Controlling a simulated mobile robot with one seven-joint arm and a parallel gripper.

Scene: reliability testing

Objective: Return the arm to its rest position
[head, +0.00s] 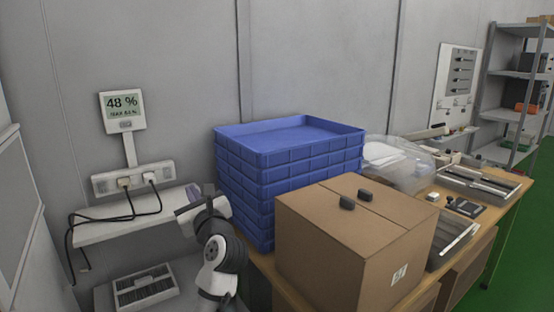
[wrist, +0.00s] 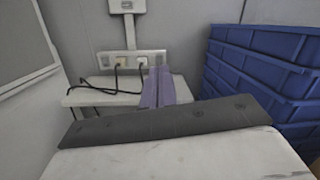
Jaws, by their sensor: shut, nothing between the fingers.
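My arm (head: 222,262) rises at the lower middle of the head view, white with dark joints, folded just left of the blue crates. My gripper (head: 188,206) is at its upper end, in front of the small white shelf. In the wrist view my gripper's purple-grey fingers (wrist: 158,88) are together with nothing between them. They point toward the wall socket strip, and the shelf shows behind them. The lower part of my arm is cut off by the frame edge.
A stack of blue crates (head: 260,170) and a cardboard box (head: 345,240) stand on the wooden table, close to my arm's right. A wall display (head: 123,108) reads 48 %. Cables (head: 120,215) hang from the socket strip (head: 133,180) over the shelf (head: 105,232).

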